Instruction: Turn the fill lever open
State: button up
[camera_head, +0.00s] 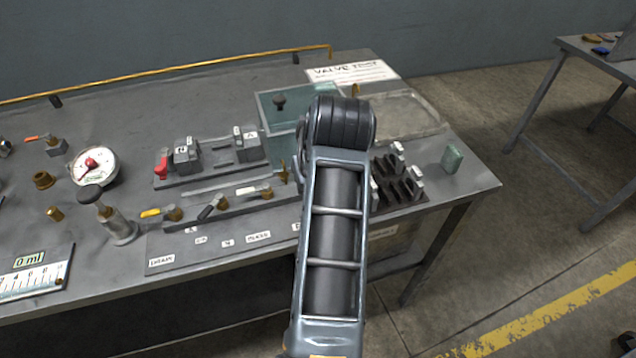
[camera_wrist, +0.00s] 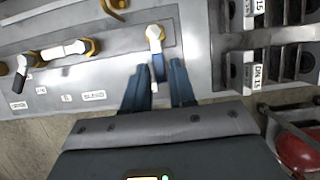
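In the wrist view the fill lever has a blue handle (camera_wrist: 158,66) on a pale pivot cap (camera_wrist: 154,33). The handle points toward my gripper (camera_wrist: 160,65). My gripper's two blue fingers are apart, one on each side of the handle, with gaps visible. A white label patch shows between the fingers, its text hidden. In the head view my arm hides the gripper and this lever. The lever panel (camera_head: 165,259) shows there with a yellow lever (camera_head: 152,212), a black lever (camera_head: 207,212) and a white lever (camera_head: 250,191) left of my arm.
A dark slotted rack (camera_head: 400,185) and a small green block (camera_head: 453,158) lie right of my arm. A clear greenish bin (camera_head: 277,108) sits behind. A round red object (camera_wrist: 300,150) shows lower right in the wrist view.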

jog(key=shift+r, duration=0.1)
jog(key=v, duration=0.7)
jog(key=shift+r+b, duration=0.3)
jog(key=shift+b, duration=0.15)
jog(key=shift+s+d, duration=0.1)
jog(key=shift+s, duration=0.05)
